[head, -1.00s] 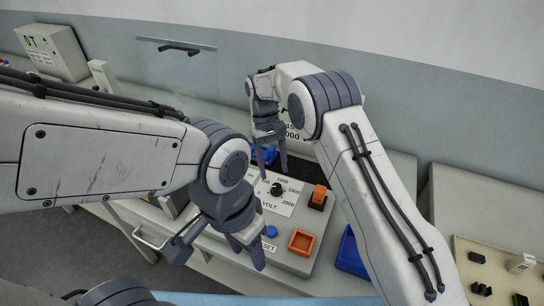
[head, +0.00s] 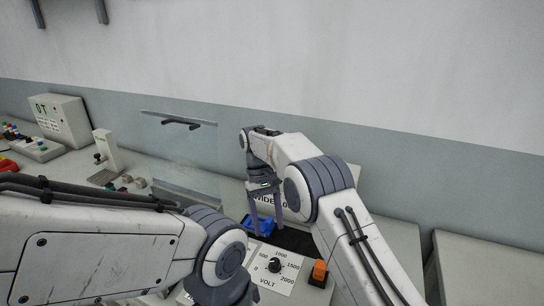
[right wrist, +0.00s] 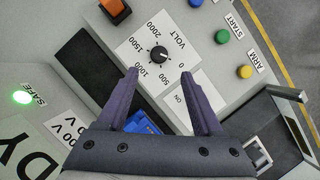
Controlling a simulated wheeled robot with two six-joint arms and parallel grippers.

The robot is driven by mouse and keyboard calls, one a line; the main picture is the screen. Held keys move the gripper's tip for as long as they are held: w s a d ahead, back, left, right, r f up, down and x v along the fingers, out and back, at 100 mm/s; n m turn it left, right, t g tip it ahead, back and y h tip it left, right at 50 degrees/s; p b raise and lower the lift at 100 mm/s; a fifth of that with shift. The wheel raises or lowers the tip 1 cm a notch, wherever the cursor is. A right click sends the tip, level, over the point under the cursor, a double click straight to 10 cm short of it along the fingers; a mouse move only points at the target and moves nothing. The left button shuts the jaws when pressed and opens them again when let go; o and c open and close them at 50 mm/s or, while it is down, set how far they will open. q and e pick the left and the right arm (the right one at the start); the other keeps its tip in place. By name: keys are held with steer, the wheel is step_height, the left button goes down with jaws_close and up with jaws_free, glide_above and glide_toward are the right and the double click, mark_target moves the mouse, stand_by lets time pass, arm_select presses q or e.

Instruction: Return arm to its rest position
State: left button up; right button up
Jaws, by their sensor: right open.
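My right gripper (head: 266,228) hangs with its fingers pointing down above the back of the test panel (head: 297,286), in the middle of the head view. In the right wrist view its two fingers (right wrist: 160,71) are spread apart with nothing between them.
The panel has a black VOLT knob (head: 274,265) and an orange switch (head: 318,272). A clear upright sheet (head: 180,155) with a dark handle stands behind my left arm. A control box (head: 62,118) is at the far left. The bench at right (head: 490,265) is bare.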

steer(key=s+a+r+n+t+y, duration=0.1)
steer(key=s+r, duration=0.3)
steer(key=s, duration=0.3)
steer(key=s+r+t, duration=0.1)
steer(key=s+r, duration=0.4)
steer(key=s, duration=0.2)
steer(key=s+d+f+t+y, duration=0.1)
steer(key=s+d, duration=0.2)
steer(key=s, duration=0.6)
steer(key=s+d+f+n+t, duration=0.1)
steer(key=s+d, duration=0.3)
steer(key=s, duration=0.5)
steer(key=shift+d+f+n+y, duration=0.3)
steer(key=shift+f+y, duration=0.1)
steer(key=shift+f, duration=0.1)
steer(key=shift+s, duration=0.1)
